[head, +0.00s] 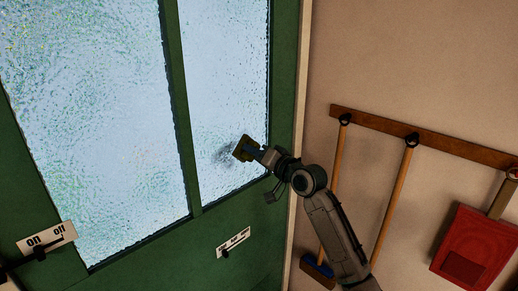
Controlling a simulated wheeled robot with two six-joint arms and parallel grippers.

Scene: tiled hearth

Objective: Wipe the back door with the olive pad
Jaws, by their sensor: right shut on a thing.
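The back door is green with textured glass panes; its frame (180,100) fills the left of the head view. My right gripper (258,153) is shut on the olive pad (244,148), in front of the lower part of the narrow right pane (226,70). A dark smudgy patch shows on or behind the glass beside the pad. I cannot tell whether the pad touches the glass. My left gripper is not in view.
On the right wall, a wooden rail (440,143) holds long-handled tools and a red dustpan (478,250).

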